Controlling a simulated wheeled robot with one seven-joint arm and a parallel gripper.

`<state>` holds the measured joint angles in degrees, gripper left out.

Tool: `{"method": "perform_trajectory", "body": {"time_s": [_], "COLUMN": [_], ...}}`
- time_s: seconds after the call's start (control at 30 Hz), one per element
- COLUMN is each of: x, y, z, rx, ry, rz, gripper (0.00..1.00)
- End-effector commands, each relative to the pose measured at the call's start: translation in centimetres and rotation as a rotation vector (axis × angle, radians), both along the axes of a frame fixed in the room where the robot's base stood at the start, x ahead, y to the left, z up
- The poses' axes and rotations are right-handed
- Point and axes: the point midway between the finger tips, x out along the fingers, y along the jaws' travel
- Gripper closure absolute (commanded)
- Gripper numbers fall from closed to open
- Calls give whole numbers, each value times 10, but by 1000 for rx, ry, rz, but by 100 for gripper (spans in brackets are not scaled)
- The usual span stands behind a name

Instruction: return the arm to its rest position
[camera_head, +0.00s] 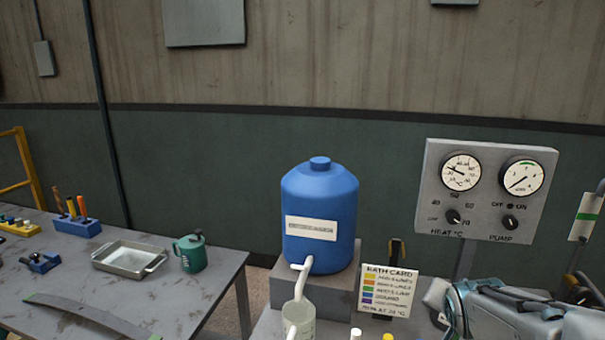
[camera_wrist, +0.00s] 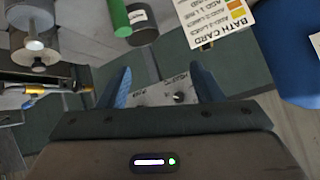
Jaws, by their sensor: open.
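My gripper (camera_wrist: 161,70) is open in the wrist view, with its two blue-grey fingers apart and nothing seen between them. Beyond the fingers, a grey panel with dark knobs (camera_wrist: 154,97) shows partly, cut off by the gripper body. In the head view, part of my arm (camera_head: 520,312) is at the lower right, in front of and below the gauge panel (camera_head: 486,190). The fingertips cannot be made out in the head view.
A blue tank (camera_head: 320,205) with a white spout stands centre on a grey block, with a beaker (camera_head: 300,322) below. A bath card (camera_head: 387,291) stands between tank and arm. The left table holds a metal tray (camera_head: 130,258), green mug (camera_head: 190,254) and blue tool block (camera_head: 80,228).

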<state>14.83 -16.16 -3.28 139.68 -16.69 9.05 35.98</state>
Motion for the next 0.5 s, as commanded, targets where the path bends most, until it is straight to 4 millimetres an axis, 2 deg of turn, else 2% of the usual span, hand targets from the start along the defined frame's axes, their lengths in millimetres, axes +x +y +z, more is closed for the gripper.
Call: {"method": "perform_trajectory", "body": {"time_s": [0.03, 0.2, 0.47, 0.5], "x": [-11, -59, -136, -142], "y": [18, 72, 136, 139], "z": [-6, -29, -42, -53], "rx": [-12, -38, -33, -32], "ry": [75, 347, 655, 674], "rz": [57, 275, 636, 664], "gripper": [41, 41, 41, 41]}}
